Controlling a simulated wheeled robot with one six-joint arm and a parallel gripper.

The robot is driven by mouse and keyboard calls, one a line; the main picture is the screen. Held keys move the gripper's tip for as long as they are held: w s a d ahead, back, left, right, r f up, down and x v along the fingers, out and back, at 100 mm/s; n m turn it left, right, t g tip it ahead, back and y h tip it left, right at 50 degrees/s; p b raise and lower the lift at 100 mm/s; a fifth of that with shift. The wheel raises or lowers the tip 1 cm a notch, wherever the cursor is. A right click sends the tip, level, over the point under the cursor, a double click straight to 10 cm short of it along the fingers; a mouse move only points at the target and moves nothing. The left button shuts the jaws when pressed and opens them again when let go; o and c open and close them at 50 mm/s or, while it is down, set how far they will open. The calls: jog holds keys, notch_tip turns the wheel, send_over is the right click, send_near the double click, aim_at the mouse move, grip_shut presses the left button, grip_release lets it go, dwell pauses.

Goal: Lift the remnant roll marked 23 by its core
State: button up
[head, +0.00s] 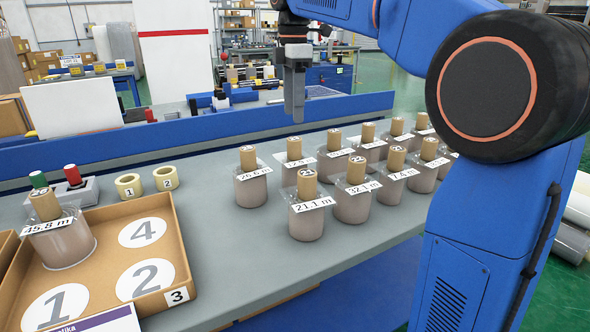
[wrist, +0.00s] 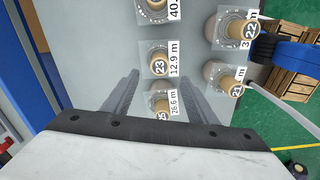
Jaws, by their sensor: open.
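The roll marked 23 shows in the wrist view as a tan core (wrist: 159,66) with a 12.9 m tag, around the line between my fingertips. In the head view its cardboard core (head: 294,148) stands upright in the back row, behind the roll tagged 26.6 m. My gripper (head: 294,116) points down above that core, apart from it. In the wrist view my gripper (wrist: 161,76) has its two fingers spread and nothing between them is held.
The 26.6 m roll (head: 252,188) and 21.1 m roll (head: 307,222) stand close by, with several more to the right. A cardboard tray (head: 180,235) at left holds a 45.8 m roll (head: 65,245). Bare grey bench (head: 215,245) lies between. A blue rail (head: 150,143) runs behind.

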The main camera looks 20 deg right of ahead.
aim_at(294, 138)
jog(key=shift+f, duration=4.6)
grip_shut()
